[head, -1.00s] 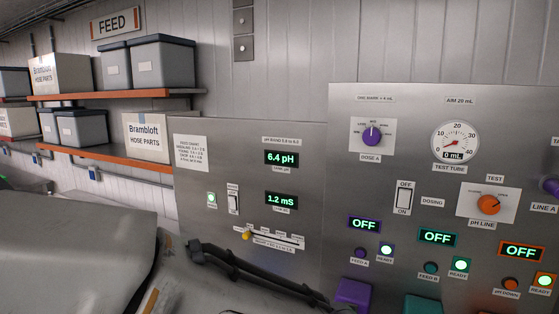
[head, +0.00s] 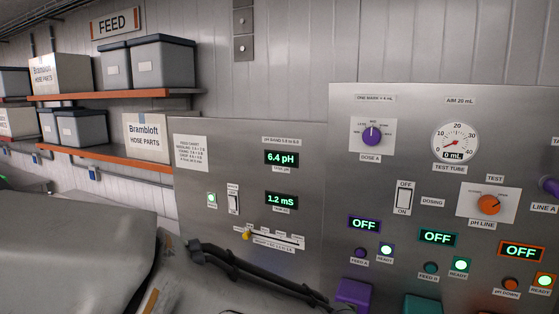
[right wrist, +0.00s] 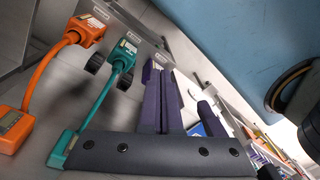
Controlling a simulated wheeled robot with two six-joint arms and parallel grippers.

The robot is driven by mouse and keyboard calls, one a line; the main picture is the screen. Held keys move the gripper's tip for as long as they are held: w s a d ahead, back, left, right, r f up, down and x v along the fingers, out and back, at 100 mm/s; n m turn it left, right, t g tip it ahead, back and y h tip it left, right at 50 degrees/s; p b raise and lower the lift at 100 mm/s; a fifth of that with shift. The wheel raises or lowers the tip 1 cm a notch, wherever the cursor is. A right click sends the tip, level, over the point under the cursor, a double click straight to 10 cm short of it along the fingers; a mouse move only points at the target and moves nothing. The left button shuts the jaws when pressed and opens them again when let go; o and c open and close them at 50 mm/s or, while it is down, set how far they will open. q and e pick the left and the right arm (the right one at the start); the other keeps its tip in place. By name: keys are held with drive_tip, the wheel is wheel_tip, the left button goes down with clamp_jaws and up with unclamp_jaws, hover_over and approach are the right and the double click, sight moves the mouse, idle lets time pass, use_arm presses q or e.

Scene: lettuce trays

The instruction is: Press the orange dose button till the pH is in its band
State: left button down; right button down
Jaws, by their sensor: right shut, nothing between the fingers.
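The orange dose button (head: 511,284), labelled pH DOWN, is at the lower right of the steel panel in the head view. Its display (head: 521,251) reads OFF and its green READY light (head: 544,281) is lit. The pH display (head: 281,158) reads 6.4 pH; the band label above it is too small to read surely. My right gripper (right wrist: 158,68) shows in the right wrist view, its dark purple fingers shut together and empty. No gripper shows in the head view, so its distance from the button cannot be told. My left gripper is in neither view.
An orange dial (head: 488,205), a purple dose knob (head: 372,136) and a round gauge (head: 455,142) are on the panel. Orange (right wrist: 87,32) and teal (right wrist: 125,50) cabled parts lie beside my right fingers. Black hoses (head: 260,275) run below the left panel.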

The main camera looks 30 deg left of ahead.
sight(511, 285)
idle(0.4)
drive_tip(key=w+r+m+t+y+p, duration=0.1)
drive_tip(key=w+r+m+t+y, duration=0.15)
drive_tip(key=w+m, duration=0.65)
drive_tip(key=w+r+m+t+y+p, duration=0.1)
drive_tip(key=w+m+y, duration=0.2)
drive_tip(key=w+m, duration=0.6)
drive_tip(key=w+d+r+m+t+h, duration=0.1)
drive_tip(key=w+d+m+t, duration=0.1)
drive_tip(key=w+d+m, duration=0.4)
drive_tip(key=w+d+r+m+t+h+p, duration=0.1)
drive_tip(key=w+d+m+t+h, duration=0.1)
drive_tip(key=w+d+m, duration=0.4)
drive_tip(key=d+m+t, duration=0.1)
drive_tip(key=d+m, duration=0.4)
drive_tip(key=d, duration=0.1)
drive_tip(key=shift+w+d+r, duration=0.15)
drive_tip(key=shift+w+d, duration=0.05)
drive_tip(key=shift+w, duration=0.2)
drive_tip(key=shift+w+a+p, duration=0.15)
drive_tip(key=shift+w+p, duration=1.45)
drive_tip(key=shift+w, duration=2.8)
